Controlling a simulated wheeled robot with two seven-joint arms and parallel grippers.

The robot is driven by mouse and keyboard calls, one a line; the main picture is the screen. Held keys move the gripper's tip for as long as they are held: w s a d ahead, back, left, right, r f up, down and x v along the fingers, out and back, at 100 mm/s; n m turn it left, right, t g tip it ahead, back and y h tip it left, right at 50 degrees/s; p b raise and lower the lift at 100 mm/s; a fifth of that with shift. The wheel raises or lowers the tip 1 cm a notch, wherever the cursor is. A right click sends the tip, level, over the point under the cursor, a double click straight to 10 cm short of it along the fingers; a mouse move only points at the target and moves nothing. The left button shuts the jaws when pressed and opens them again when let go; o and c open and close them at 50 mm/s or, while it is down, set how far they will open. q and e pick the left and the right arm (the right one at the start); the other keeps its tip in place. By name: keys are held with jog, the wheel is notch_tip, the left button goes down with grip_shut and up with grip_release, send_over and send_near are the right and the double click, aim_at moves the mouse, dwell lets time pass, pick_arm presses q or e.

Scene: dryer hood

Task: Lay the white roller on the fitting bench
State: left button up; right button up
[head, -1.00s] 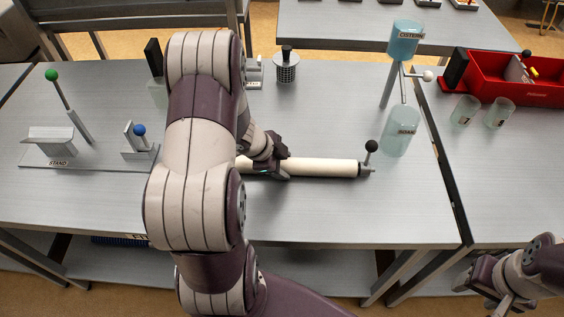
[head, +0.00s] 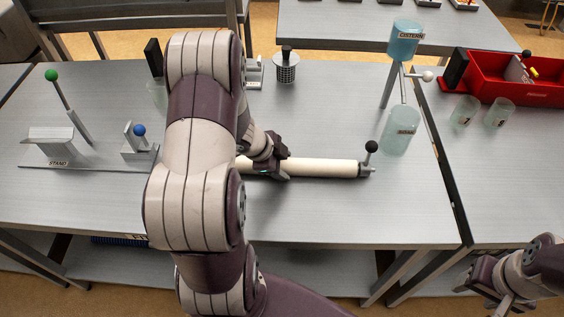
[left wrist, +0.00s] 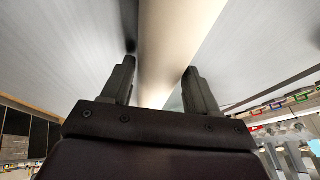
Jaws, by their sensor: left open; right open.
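The white roller (head: 325,167) lies lengthwise across the middle of the grey bench (head: 330,215), with a dark-knobbed end fitting (head: 370,158) at its right end. Its left part is hidden behind my left arm. My left gripper (head: 277,168) is at the roller, left of its visible middle. In the left wrist view the open fingers (left wrist: 157,85) stand on either side of the roller (left wrist: 170,45). A partly hidden label (head: 137,237) is on the bench's front edge. My right gripper (head: 488,285) is open and empty at the lower right, off the bench.
A stand (head: 75,160) with green and blue knobs is at left. A perforated canister (head: 286,68) stands behind the roller. A cistern (head: 404,45) above a clear vessel (head: 400,132) stands at right. A red toolbox (head: 505,80) and two glasses are on the neighbouring table. The bench front is clear.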

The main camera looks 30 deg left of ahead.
pick_arm(q)
jog(key=o, duration=0.5)
jog(key=shift+s+d+f, duration=0.1)
jog(key=shift+f, duration=0.05)
jog(key=shift+s+d+f, duration=0.1)
jog(key=shift+s, duration=0.1)
jog(key=shift+r, duration=0.35)
jog(key=p+v, duration=0.1)
jog(key=v, duration=0.3)
jog(key=p+v, duration=0.2)
jog(key=v, duration=0.2)
jog(key=p+v, duration=0.1)
jog(key=v, duration=0.3)
jog(key=shift+w+a+r, duration=0.2)
jog(key=shift+a+r, duration=0.1)
jog(key=shift+a, duration=0.1)
